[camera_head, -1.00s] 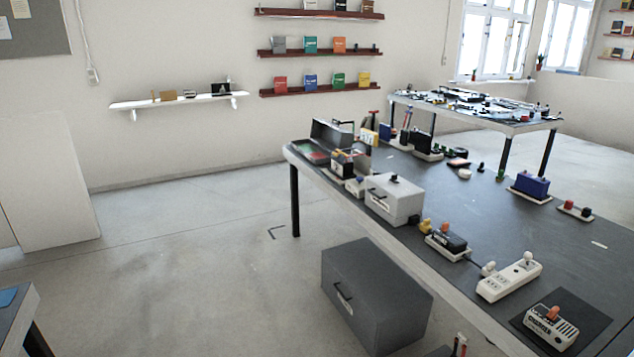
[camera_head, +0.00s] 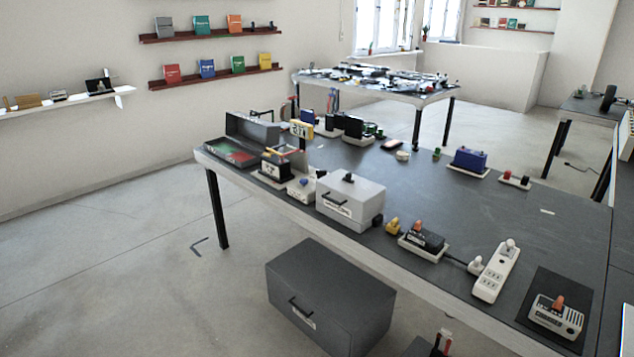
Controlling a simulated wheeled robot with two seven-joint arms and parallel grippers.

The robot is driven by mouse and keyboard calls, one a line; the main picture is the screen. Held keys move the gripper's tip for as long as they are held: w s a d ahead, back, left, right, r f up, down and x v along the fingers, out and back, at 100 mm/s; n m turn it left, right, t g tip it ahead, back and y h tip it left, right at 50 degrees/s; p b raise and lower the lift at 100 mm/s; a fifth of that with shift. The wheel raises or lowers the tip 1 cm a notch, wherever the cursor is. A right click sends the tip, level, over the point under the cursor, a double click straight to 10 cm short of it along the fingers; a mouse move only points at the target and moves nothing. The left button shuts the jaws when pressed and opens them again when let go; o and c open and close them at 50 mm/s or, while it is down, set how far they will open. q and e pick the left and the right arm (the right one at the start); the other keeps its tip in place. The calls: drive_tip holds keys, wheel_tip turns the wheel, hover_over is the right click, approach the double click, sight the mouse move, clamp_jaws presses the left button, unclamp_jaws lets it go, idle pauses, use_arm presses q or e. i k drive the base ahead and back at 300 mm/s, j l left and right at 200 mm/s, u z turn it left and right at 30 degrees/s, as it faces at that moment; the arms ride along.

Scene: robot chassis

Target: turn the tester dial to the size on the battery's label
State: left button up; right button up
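I cannot single out the tester or read any battery label at this distance. A white device with an orange knob (camera_head: 557,315) sits on a dark mat at the near right of the long table. A dark device with an orange knob (camera_head: 424,238) sits on a white base left of the power strip. A blue battery-like block (camera_head: 470,158) stands on a pale tray farther back. A black battery-like block (camera_head: 276,166) stands on a pale base near the left end. Neither of my grippers is in view.
The long dark table (camera_head: 530,228) also bears a white power strip (camera_head: 496,272), a pale box with a handle (camera_head: 350,201) and an open grey case (camera_head: 252,130). A grey chest (camera_head: 330,297) stands on the floor below its front edge. Floor at left is clear.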

sight(320, 173)
drive_tip(key=i+j, duration=0.1)
drive_tip(key=j, duration=0.25)
drive_tip(key=i+j, duration=0.15)
drive_tip(key=j, duration=0.2)
drive_tip(key=i+j, duration=0.1)
drive_tip(key=j, duration=0.25)
drive_tip(key=i+u, duration=0.2)
drive_tip(key=i, duration=2.3)
